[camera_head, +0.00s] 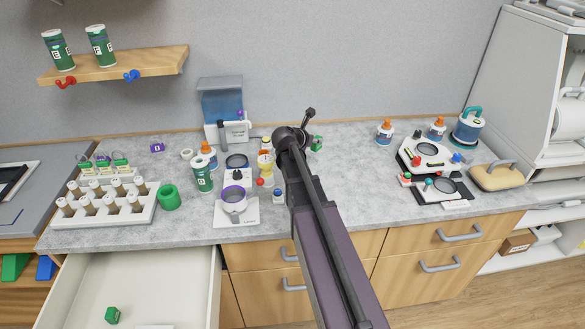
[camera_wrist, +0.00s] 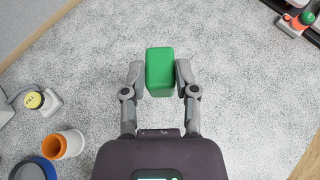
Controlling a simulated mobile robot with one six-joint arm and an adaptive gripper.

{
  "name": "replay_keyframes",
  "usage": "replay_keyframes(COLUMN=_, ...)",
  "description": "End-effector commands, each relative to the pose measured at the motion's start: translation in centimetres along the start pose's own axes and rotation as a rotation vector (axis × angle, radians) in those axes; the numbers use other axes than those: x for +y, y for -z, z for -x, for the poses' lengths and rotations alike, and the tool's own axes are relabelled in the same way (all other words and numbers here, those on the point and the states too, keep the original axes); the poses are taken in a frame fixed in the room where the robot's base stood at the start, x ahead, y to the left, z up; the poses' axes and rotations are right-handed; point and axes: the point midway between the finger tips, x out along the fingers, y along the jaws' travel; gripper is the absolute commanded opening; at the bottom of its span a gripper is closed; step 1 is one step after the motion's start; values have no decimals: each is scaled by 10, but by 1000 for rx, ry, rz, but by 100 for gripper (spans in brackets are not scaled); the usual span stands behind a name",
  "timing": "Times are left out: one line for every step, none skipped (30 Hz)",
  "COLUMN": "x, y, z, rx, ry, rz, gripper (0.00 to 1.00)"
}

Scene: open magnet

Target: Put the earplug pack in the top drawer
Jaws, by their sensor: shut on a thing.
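A small green box, which looks like the earplug pack (camera_wrist: 160,72), sits between the two fingers of my gripper (camera_wrist: 160,78) in the wrist view, with a finger against each side. In the head view the pack (camera_head: 317,143) shows at the back of the grey counter, beside the dark end of my arm, which partly hides my gripper. I cannot tell whether the pack rests on the counter or is just above it. The open white drawer (camera_head: 185,270) is at the lower left. Another small green box (camera_head: 112,315) lies inside it.
Left of my arm stand a vial rack (camera_head: 105,217), a green ring (camera_head: 169,197), a green bottle (camera_head: 203,178), a scale (camera_head: 236,217) and a dispenser (camera_head: 222,105). Devices (camera_head: 425,157) and bottles stand at the right. Counter between my arm and these devices is clear.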

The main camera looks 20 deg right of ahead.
Motion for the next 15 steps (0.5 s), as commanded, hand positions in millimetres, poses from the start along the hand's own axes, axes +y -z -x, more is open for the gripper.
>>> replay_keyframes(x=2, y=0, z=2, rx=0, ry=-3, rz=2, gripper=14)
replay_keyframes(x=4, y=1, z=2, rx=0, ry=-5, rz=3, gripper=14)
replay_keyframes(x=5, y=1, z=4, rx=0, ry=-7, rz=4, gripper=14)
replay_keyframes(x=6, y=2, z=4, rx=0, ry=-8, rz=4, gripper=14)
replay_keyframes(x=7, y=2, z=5, rx=0, ry=-9, rz=5, gripper=14)
replay_keyframes(x=8, y=3, z=6, rx=0, ry=-10, rz=6, gripper=14)
replay_keyframes(x=8, y=3, z=6, rx=0, ry=-11, rz=6, gripper=14)
replay_keyframes(x=9, y=4, z=6, rx=0, ry=-12, rz=7, gripper=14)
replay_keyframes(x=9, y=5, z=6, rx=0, ry=-13, rz=7, gripper=14)
replay_keyframes(x=10, y=6, z=6, rx=0, ry=-13, rz=7, gripper=14)
replay_keyframes(x=10, y=8, z=6, rx=0, ry=-14, rz=8, gripper=14)
replay_keyframes(x=10, y=10, z=5, rx=0, ry=-14, rz=8, gripper=14)
replay_keyframes(x=11, y=12, z=4, rx=0, ry=-15, rz=8, gripper=14)
replay_keyframes(x=11, y=14, z=3, rx=0, ry=-15, rz=8, gripper=14)
replay_keyframes(x=11, y=17, z=2, rx=0, ry=-15, rz=9, gripper=14)
